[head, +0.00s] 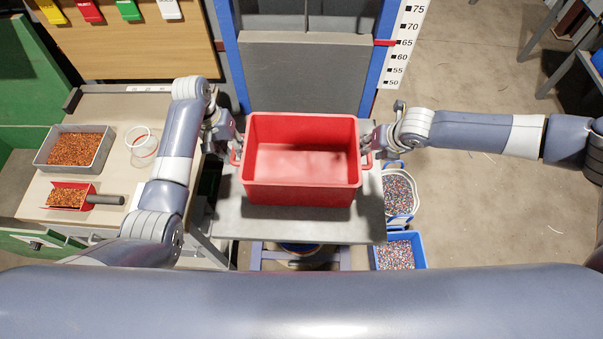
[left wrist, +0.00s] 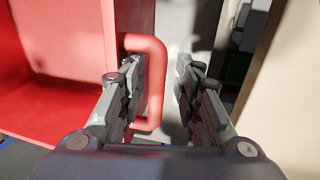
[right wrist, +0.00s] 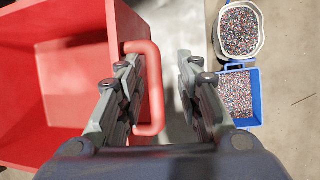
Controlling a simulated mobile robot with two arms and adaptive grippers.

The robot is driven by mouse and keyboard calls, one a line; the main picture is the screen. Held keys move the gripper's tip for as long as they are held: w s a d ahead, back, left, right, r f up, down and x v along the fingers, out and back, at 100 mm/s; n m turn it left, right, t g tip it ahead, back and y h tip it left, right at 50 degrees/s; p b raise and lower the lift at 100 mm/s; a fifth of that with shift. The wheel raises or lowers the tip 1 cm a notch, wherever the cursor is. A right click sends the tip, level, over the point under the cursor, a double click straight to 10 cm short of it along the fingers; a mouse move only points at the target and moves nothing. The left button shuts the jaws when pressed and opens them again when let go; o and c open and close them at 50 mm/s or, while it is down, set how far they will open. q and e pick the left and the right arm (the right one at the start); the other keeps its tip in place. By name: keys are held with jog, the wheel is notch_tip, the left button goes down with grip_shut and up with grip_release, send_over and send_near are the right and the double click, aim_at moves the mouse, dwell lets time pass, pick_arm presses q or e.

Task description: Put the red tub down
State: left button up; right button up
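The empty red tub (head: 300,192) is upright over the grey platform (head: 230,222) and appears to rest on it; its underside is hidden. My left gripper (head: 236,148) is at the tub's left handle. In the left wrist view, that handle (left wrist: 157,85) passes between the parted fingers, with a gap to the outer finger. My right gripper (head: 368,148) is at the right handle. In the right wrist view, the fingers are parted around the handle (right wrist: 155,85), also with a gap on the outer side. Both grippers are open.
A blue upright frame with a height scale (head: 403,45) stands behind the platform. To the left, a bench holds a grey tray (head: 105,150) of copper granules, a red scoop (head: 60,205) and a clear jar (head: 142,145). Bins of mixed granules (head: 415,240) stand at lower right.

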pick_arm(q)
jog(key=shift+d, duration=0.1)
pick_arm(e)
jog(key=shift+a, duration=0.1)
pick_arm(q)
jog(key=shift+r, duration=0.15)
pick_arm(e)
jog(key=shift+r, duration=0.15)
pick_arm(q)
notch_tip(320, 180, up, 8)
jog(key=a, duration=0.1)
jog(key=shift+a+f, duration=0.25)
jog(key=shift+a, duration=0.1)
pick_arm(e)
jog(key=v, duration=1.1)
jog(key=shift+s+r, duration=0.2)
jog(key=shift+r, duration=0.15)
